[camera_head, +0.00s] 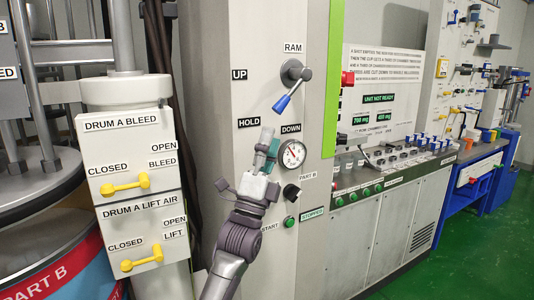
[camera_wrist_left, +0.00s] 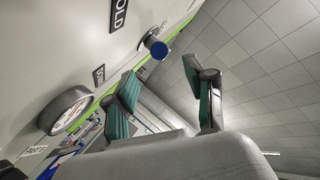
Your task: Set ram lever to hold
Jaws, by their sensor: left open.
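The ram lever (camera_head: 282,102) is a grey handle with a blue tip on a round grey hub (camera_head: 295,72), under the RAM label on the pale panel. It points down and slightly left, between the HOLD label (camera_head: 249,122) and the DOWN label (camera_head: 291,128). My left gripper (camera_head: 268,146) is open and empty below the lever tip, left of the gauge. In the left wrist view, the lever's blue end (camera_wrist_left: 160,50) shows beyond and between the open fingers (camera_wrist_left: 162,76), apart from them. My right gripper is out of view.
A round gauge (camera_head: 292,154) sits just right of my gripper; a black knob (camera_head: 291,191) and a green button (camera_head: 290,222) are below it. Drum A valves with yellow handles (camera_head: 125,187) stand at left. The panel around the lever hub is clear.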

